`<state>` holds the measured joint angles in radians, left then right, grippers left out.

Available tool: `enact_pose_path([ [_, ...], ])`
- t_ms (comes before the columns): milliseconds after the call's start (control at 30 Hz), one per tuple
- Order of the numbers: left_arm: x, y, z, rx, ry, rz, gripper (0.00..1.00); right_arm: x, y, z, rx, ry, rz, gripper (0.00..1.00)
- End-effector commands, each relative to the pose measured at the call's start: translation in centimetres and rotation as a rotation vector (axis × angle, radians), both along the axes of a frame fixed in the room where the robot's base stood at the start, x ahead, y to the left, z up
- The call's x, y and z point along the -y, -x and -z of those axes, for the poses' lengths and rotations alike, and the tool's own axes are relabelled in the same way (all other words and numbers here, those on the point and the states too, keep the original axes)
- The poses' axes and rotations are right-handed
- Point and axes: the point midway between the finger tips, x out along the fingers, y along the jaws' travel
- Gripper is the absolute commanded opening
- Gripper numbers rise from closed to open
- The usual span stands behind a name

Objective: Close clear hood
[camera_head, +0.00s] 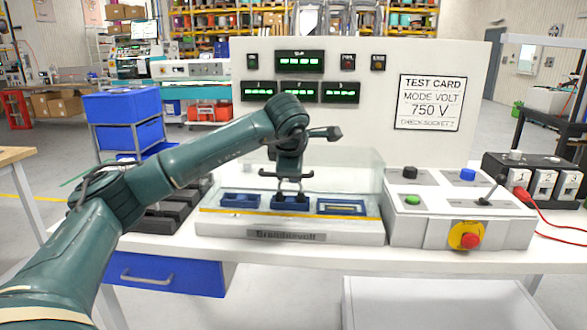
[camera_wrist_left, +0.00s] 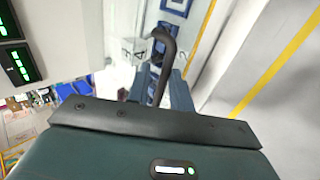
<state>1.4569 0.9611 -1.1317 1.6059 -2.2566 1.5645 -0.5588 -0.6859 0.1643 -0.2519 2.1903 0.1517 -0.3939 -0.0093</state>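The clear hood (camera_head: 345,168) stands over the back of the white test fixture (camera_head: 225,224) in the head view. It is faint, and its exact angle is hard to tell. My left gripper (camera_head: 291,198) points down in front of the hood's clear panel, above the middle blue socket block (camera_head: 263,201). Whether the gripper touches the hood cannot be told. My right gripper is out of view.
A control box (camera_head: 455,222) with buttons, a lever and a red stop knob (camera_head: 470,241) stands right of the fixture. A white panel (camera_head: 400,60) with displays and a test card (camera_head: 430,102) rises behind. Red cables (camera_head: 540,215) lie at the right. Blue bins (camera_head: 122,104) stand left.

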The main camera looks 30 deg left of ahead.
Motion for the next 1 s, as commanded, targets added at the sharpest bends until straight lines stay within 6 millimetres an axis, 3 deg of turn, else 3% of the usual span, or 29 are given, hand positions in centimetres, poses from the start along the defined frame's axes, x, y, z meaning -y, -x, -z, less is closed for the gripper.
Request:
enact_pose_path([
  [133, 0.0, 0.0, -0.1, 0.002, 0.000, 0.000, 0.32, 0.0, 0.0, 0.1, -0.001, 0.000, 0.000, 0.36],
  [533, 0.3, 0.5, -1.0, 0.005, 0.001, 0.001, 0.32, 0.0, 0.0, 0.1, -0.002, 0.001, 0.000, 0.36],
  [1000, 3.4, 6.0, -8.2, 0.005, -0.001, 0.003, 0.32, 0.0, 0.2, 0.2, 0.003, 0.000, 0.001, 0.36],
])
